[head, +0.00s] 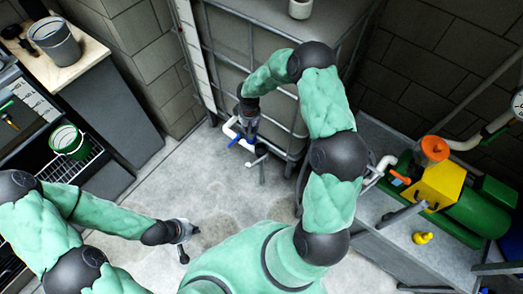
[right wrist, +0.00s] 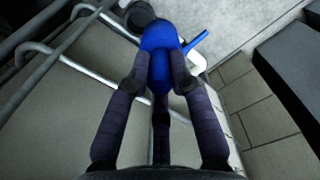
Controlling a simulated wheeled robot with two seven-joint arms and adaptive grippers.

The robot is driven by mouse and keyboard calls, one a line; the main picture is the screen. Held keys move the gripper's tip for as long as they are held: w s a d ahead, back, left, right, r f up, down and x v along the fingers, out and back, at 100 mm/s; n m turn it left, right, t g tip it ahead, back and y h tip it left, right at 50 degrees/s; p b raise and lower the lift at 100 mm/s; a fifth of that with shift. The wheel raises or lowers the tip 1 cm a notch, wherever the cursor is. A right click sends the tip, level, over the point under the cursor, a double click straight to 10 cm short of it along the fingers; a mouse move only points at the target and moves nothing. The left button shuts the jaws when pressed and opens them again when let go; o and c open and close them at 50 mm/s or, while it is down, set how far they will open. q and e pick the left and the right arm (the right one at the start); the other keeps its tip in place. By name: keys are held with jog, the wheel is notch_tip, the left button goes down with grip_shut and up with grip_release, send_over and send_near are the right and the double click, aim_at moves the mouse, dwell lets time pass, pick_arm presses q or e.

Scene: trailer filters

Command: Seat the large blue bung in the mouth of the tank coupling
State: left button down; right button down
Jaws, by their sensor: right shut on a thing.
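The large blue bung (right wrist: 158,42) is between the fingers of my right gripper (right wrist: 162,82), which is shut on it. In the head view my right gripper (head: 248,122) is low at the tank's front, by the white outlet pipe (head: 230,128) and a blue lever (head: 234,141). The lever also shows in the right wrist view (right wrist: 196,42), just right of the bung. A dark round part (right wrist: 138,15) lies beyond the bung; I cannot tell if it is the coupling's mouth, or if they touch. My left gripper (head: 187,238) is open and empty above the floor.
The tank's metal cage (head: 222,60) stands close behind my right gripper. A bench with yellow and green equipment (head: 440,185) is at the right. Shelving with a green bucket (head: 68,141) is at the left. The concrete floor (head: 160,185) between is clear.

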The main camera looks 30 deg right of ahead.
jog(key=shift+w+d+f+b, duration=0.15)
jog(key=shift+d+f+b, duration=0.8)
jog(key=shift+f, duration=1.95)
jog(key=shift+w+d+f+b, duration=0.1)
jog(key=shift+d+f+b, duration=0.8)
jog(key=shift+f, duration=2.05)
jog(key=shift+w+d+f+b, duration=0.15)
jog(key=shift+d+f+b, duration=0.75)
jog(key=shift+f, duration=2)
jog(key=shift+f, duration=0.1)
jog(key=shift+f, duration=0.15)
jog(key=c, duration=1.1)
grip_release()
jog(key=shift+r, duration=0.2)
